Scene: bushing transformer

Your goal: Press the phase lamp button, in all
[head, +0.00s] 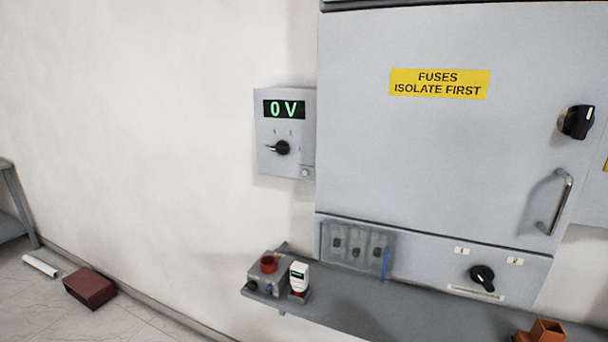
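No control carries a readable phase lamp label. A small pale round button (305,172) sits at the lower right of a grey wall unit (267,165), whose green display (285,109) reads 0 V above a black knob (282,148). Behind a clear cover (357,246) under the cabinet are several dark controls, too small to make out. A grey box (266,275) on the shelf has a red ring on top and small dark and blue parts on its front. My gripper is not in view.
A closed grey cabinet (440,150) marked FUSES ISOLATE FIRST has a black knob (577,122) and bar handle (560,203). A rotary switch (482,278) sits below. The shelf (410,307) juts out, holding a white handheld device (299,276) and orange-brown blocks (540,332).

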